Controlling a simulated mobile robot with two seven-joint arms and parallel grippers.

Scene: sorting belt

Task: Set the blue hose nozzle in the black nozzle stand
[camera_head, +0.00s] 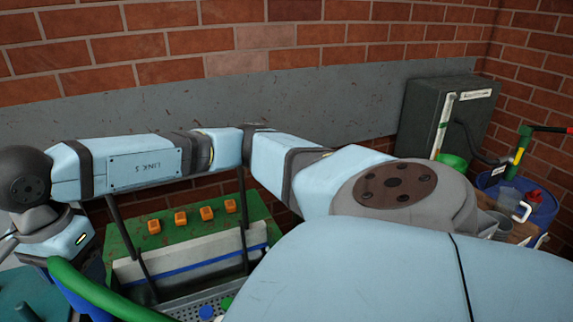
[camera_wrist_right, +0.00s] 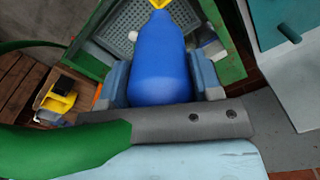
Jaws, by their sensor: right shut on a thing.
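The blue hose nozzle (camera_wrist_right: 160,72) fills the middle of the right wrist view. My right gripper (camera_wrist_right: 159,64) is shut on it, with one grey-blue finger on each side. A yellow part shows at the nozzle's far end, at the top edge. A green hose (camera_wrist_right: 60,150) runs in the foreground of that view, by a grey bar. In the head view the green hose (camera_head: 98,291) curves at the lower left, beside a blue part under my right wrist. I cannot make out the black nozzle stand in either view. My left gripper is not in view.
A green-framed tray with a grey perforated floor (camera_wrist_right: 120,38) lies beyond the nozzle. A yellow-and-black object (camera_wrist_right: 60,97) sits at left, a teal box (camera_wrist_right: 280,30) at right. Orange buttons (camera_head: 181,218) line a green machine. A blue barrel (camera_head: 535,212) stands far right.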

